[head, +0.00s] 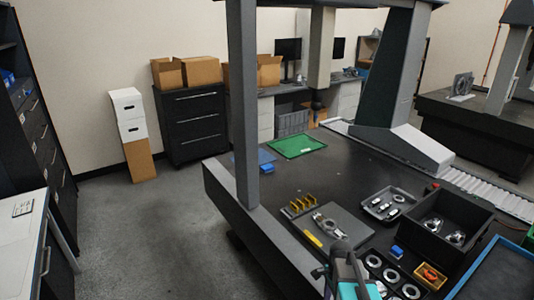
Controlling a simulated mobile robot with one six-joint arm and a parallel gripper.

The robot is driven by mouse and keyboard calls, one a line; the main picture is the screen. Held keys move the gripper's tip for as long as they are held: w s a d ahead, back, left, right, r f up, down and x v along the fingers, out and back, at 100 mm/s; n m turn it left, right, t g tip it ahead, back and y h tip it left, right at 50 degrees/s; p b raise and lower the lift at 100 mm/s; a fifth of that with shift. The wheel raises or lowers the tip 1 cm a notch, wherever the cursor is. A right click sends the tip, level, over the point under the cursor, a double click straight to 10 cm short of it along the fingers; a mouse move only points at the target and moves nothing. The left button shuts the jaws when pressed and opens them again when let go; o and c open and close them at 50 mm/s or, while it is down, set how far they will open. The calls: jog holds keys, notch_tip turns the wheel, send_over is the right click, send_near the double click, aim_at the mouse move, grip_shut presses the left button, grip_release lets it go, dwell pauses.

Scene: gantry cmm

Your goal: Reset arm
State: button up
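Part of my own arm, dark grey with teal and pale pieces, rises at the bottom edge right of centre in the head view. I cannot make out its fingers or whether they hold anything. The arm is in front of the black granite table (218,185) and hides part of its near side.
A black bin (462,208) holds metal parts; a grey tray (373,206) is to its left. A ring holder (376,262), orange box (430,276) and blue-rimmed tray (500,270) are nearby. A gantry column (243,110) stands at the table's left; floor left of it is clear.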

jog(key=s+a+f+n+g, duration=0.1)
jog(key=s+a+f+n, duration=0.1)
jog(key=s+f+n, duration=0.55)
jog(key=s+a+f+n+g, duration=0.15)
jog(key=s+f+n, duration=0.25)
jog(key=s, duration=0.7)
jog(key=s+a+f+n+g, duration=0.1)
jog(key=s+a+f+n, duration=0.3)
jog(key=s, duration=0.5)
notch_tip(320, 180, down, 12)
jog(key=d+n+b, duration=0.1)
jog(key=b, duration=1)
jog(key=shift+d, duration=0.2)
